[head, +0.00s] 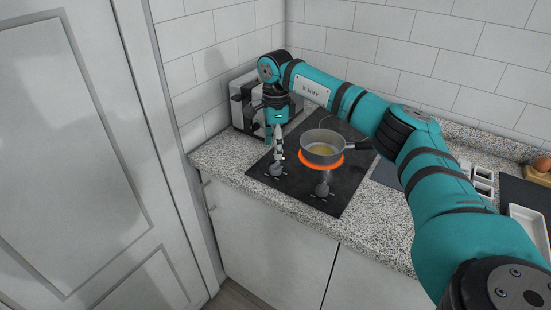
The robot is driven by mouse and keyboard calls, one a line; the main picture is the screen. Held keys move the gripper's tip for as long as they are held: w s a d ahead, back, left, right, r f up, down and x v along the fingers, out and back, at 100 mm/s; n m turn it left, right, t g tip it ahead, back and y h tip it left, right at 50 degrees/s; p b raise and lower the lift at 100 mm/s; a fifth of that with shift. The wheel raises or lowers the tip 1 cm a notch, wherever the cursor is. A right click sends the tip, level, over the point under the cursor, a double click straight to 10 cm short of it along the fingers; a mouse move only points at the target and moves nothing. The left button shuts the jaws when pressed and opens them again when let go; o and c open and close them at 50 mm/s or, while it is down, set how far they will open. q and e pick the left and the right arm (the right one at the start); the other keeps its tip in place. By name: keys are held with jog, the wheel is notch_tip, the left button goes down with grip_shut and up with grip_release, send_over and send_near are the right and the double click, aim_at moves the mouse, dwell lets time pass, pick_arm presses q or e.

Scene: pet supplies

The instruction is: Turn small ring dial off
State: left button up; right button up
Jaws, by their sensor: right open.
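A black cooktop (345,200) is set in the speckled counter, with two dark dials along its front edge. The left dial (277,170) is just below my right gripper (279,156), which points down and is open. I cannot tell whether the fingers touch that dial. The right dial (322,189) stands apart from the gripper, in front of the pan. A ring (318,166) glows orange under a grey pan (322,137). Which dial belongs to the small ring cannot be told. My left gripper is not in view.
The pan holds some yellowish liquid, and its handle (357,146) points right, near my right arm. A metal appliance (243,101) stands behind the gripper against the tiled wall. White containers (483,181), a tray (531,228) and eggs (543,164) are at the right.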

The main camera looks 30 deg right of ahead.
aim_at(275, 164)
jog(key=shift+r, duration=2.4)
